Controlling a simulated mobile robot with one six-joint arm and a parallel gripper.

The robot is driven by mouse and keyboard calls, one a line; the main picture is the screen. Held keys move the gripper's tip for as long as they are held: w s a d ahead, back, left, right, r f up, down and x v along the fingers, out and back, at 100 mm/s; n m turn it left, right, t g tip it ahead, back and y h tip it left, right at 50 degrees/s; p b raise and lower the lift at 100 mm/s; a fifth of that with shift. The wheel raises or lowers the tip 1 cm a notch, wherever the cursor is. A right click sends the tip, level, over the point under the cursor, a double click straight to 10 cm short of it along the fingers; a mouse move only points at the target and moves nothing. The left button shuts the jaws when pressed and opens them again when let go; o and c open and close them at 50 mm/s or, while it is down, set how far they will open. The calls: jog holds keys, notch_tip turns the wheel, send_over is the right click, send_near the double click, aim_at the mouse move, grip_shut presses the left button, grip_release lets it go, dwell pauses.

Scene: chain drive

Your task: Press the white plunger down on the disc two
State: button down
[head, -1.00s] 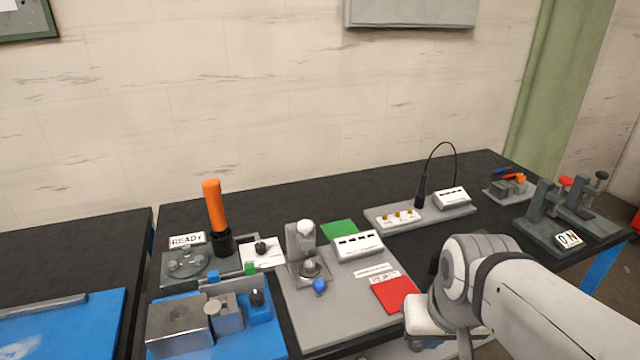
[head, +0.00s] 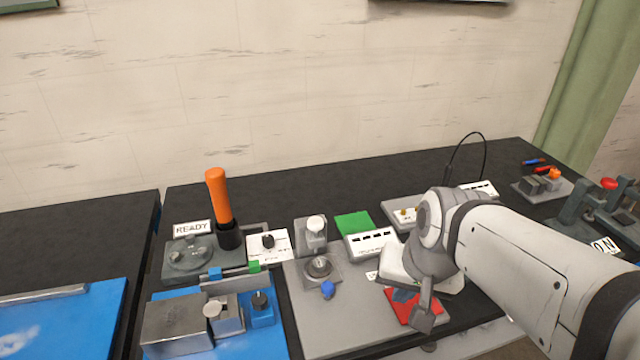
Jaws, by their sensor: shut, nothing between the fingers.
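The white plunger (head: 316,222) is a round white knob on a grey upright block (head: 311,238) near the middle of the bench in the head view. A small metal disc (head: 319,266) sits on a square grey base in front of it, with a blue knob (head: 328,289) at the front. The plunger's knob stands above and behind the disc; I cannot tell its exact gap. My gripper (head: 423,318) is shut and empty, right of the plunger fixture and over the red square, apart from the plunger. My arm hides part of the bench at right.
A red square (head: 398,308) lies partly under my gripper. A white box with slots (head: 372,242) and a green square (head: 353,224) are right of the plunger. An orange handle (head: 219,200) and a blue fixture (head: 165,348) stand at left. The bench's rear is clear.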

jog(key=w+a+r+m+t+y+p, duration=0.1)
jog(key=w+a+m, duration=0.3)
jog(key=w+m, duration=0.4)
jog(key=w+a+r+m+y+p, duration=0.3)
jog(key=w+m, duration=0.5)
jog(key=m, duration=0.5)
jog(key=w+a+r+m+t+y+p, duration=0.1)
jog(key=w+a+m+p, duration=0.3)
jog(key=m, duration=0.7)
jog(key=w+a+r+y, duration=0.1)
jog(key=w+a, duration=0.1)
jog(key=w, duration=0.1)
jog(key=shift+w+a+r+t, duration=0.2)
jog(key=shift+w+a+t, duration=0.1)
jog(key=shift+w+a, duration=0.1)
jog(key=shift+f, duration=0.15)
jog(key=b, duration=0.8)
send_over(319, 223)
notch_tip(319, 223, down, 8)
jog(key=shift+w+r, duration=0.1)
jog(key=shift+f+b, duration=0.4)
jog(key=shift+f, duration=0.4)
